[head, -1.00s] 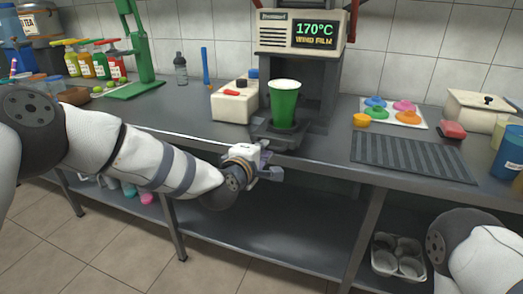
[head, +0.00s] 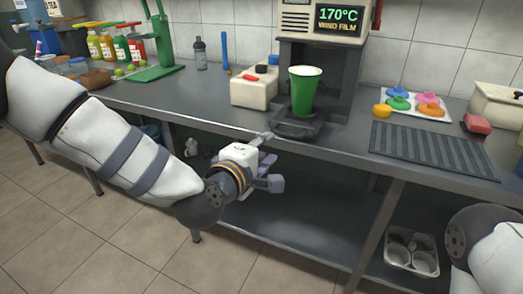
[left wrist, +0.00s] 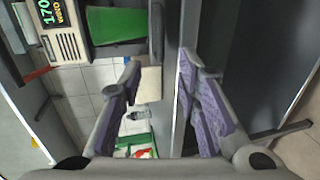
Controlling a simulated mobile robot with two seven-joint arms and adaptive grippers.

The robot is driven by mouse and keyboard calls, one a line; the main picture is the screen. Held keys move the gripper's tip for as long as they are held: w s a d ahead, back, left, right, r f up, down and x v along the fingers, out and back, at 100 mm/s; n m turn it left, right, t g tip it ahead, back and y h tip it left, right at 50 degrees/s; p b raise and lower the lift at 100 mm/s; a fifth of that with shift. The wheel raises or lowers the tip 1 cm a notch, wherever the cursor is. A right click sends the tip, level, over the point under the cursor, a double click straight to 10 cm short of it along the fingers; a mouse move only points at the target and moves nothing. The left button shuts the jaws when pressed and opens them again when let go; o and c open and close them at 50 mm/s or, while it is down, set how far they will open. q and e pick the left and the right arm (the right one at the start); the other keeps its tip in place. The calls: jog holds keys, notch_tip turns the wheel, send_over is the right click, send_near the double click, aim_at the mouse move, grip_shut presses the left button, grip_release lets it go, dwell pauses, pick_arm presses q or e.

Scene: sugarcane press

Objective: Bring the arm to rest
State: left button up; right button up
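My left gripper (head: 268,160) is open and empty, just in front of the counter edge, below and left of the green cup. In the left wrist view its two fingers (left wrist: 160,105) with purple pads stand apart with nothing between them. The green cup (head: 304,92) stands upright on the base of the sealing machine (head: 327,55), whose display reads 170°C. The cup's green side also shows at the top of the left wrist view (left wrist: 117,25). Part of my right arm shows at the lower right; its gripper is out of view.
The steel counter (head: 190,95) runs across the view, with a lower shelf (head: 290,220) beneath it. A dark ribbed mat (head: 435,150) lies to the right. Floor (head: 90,235) is free in front.

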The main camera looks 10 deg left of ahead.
pick_arm(q)
jog(key=shift+v, duration=0.9)
jog(key=s+a+f+m+g+y+p, duration=0.15)
jog(key=s+f+m+g, duration=0.25)
jog(key=s+f, duration=0.6)
jog(key=s+a+f+m+g+h, duration=0.1)
jog(key=s+a+f+m+g, duration=0.2)
jog(key=s+f, duration=0.7)
jog(key=s+a+f+m+g+y, duration=0.1)
jog(key=s+a+f+m+g, duration=0.1)
jog(key=s, duration=0.7)
jog(key=s+a+f+m+g+y+p, duration=0.1)
jog(key=s+a+g, duration=0.3)
jog(key=s, duration=0.6)
jog(key=s+a+f+m+g+y+p, duration=0.1)
jog(key=s+a+f+m+g+y, duration=0.1)
jog(key=s+a, duration=0.4)
jog(key=s+f+m+g, duration=0.1)
jog(key=s+m+g, duration=0.1)
jog(key=s, duration=0.2)
pick_arm(e)
jog(key=w+r+t, duration=0.1)
jog(key=w+r, duration=0.3)
jog(key=shift+r+t, duration=0.15)
jog(key=shift+t, duration=0.15)
jog(key=shift+w, duration=0.1)
